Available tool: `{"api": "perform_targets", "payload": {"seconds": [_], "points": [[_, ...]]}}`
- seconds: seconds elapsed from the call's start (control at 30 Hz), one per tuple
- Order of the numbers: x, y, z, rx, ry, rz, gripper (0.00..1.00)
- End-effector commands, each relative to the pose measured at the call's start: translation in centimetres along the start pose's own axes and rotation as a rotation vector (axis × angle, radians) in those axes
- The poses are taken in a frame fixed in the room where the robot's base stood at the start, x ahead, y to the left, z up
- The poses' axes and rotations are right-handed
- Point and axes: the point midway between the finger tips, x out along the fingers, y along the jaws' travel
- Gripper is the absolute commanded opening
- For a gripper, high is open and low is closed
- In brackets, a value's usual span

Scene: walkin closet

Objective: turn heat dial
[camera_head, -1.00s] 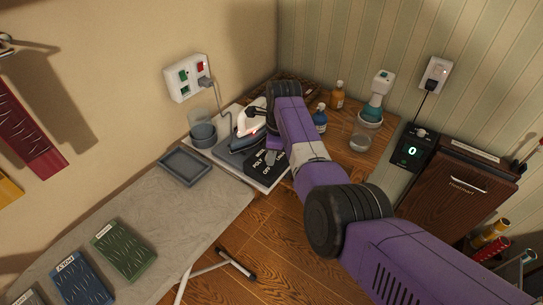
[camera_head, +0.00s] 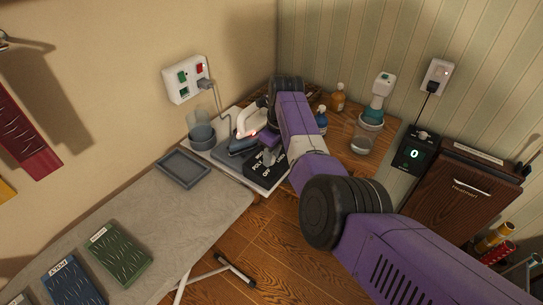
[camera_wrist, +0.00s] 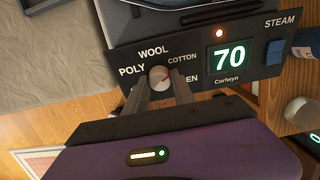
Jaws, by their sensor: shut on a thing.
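The heat dial (camera_wrist: 160,76) is a small round pale knob with a reddish pointer mark on a black control panel (camera_wrist: 209,69). Labels POLY, WOOL and COTTON surround it; another is partly hidden, ending in "EN". A green display (camera_wrist: 230,55) reads 70, with an orange light above it. In the wrist view my gripper (camera_wrist: 160,84) has one finger on each side of the dial and is shut on it. In the head view the panel (camera_head: 255,173) is at the front of the iron station, partly hidden by my gripper (camera_head: 268,152).
A white and grey iron (camera_head: 246,124) stands just behind the panel. A grey cup (camera_head: 201,136) and tray (camera_head: 183,168) are to the left. Bottles, including an amber one (camera_head: 337,98), and a glass jar (camera_head: 364,137) stand to the right. A wall socket (camera_head: 186,79) is behind.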

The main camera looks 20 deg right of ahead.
Motion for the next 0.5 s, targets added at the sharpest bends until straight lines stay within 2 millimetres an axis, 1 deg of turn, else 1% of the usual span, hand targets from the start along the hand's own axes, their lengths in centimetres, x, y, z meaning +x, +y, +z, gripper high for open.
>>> {"api": "perform_targets", "payload": {"seconds": [0.33,0.37,0.43,0.47,0.5], "points": [[-0.04,-0.12,-0.17,0.004,0.004,0.0,0.0],[-0.04,-0.12,-0.17,0.004,0.004,0.0,0.34],[-0.03,-0.11,-0.16,0.003,0.003,0.0,0.48],[-0.03,-0.1,-0.15,0.003,0.003,0.0,0.51],[-0.02,-0.08,-0.13,0.003,0.003,0.0,0.51]]}}
